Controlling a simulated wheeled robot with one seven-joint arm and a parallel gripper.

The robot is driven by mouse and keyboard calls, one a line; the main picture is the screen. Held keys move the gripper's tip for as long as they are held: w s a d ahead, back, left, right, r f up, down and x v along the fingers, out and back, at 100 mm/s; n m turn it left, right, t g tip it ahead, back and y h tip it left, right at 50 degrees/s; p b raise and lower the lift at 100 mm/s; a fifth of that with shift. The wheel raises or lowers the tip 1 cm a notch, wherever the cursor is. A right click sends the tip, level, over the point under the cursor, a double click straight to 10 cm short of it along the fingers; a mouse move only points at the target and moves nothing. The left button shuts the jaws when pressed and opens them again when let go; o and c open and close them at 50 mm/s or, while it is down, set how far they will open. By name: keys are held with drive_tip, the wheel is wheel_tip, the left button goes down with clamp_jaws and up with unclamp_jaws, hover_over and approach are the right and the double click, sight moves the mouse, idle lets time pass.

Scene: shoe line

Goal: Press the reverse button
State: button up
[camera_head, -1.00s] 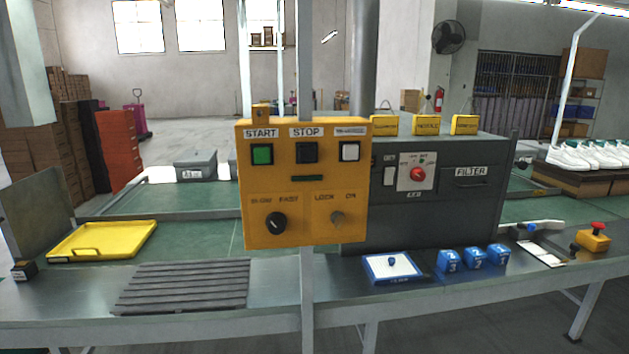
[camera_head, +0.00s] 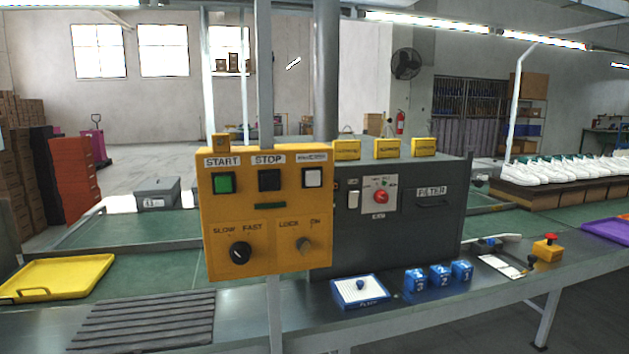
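A yellow control box (camera_head: 265,264) stands on a post in the middle of the head view. Its top row has a green button (camera_head: 223,183) under START, a black button (camera_head: 269,180) under STOP and a white button (camera_head: 312,178) at the right. The label (camera_head: 312,157) above the white button is too small to read surely. Below are a black SLOW/FAST knob (camera_head: 239,253) and a LOCK/ON key switch (camera_head: 304,245). My gripper is not in view, and nothing covers the box's front.
A dark grey FILTER cabinet (camera_head: 425,250) stands behind the box. On the bench are a yellow tray (camera_head: 60,275), a ribbed dark mat (camera_head: 145,322), a blue-edged white plate (camera_head: 362,291), several blue blocks (camera_head: 439,276) and a red-topped yellow button box (camera_head: 547,248).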

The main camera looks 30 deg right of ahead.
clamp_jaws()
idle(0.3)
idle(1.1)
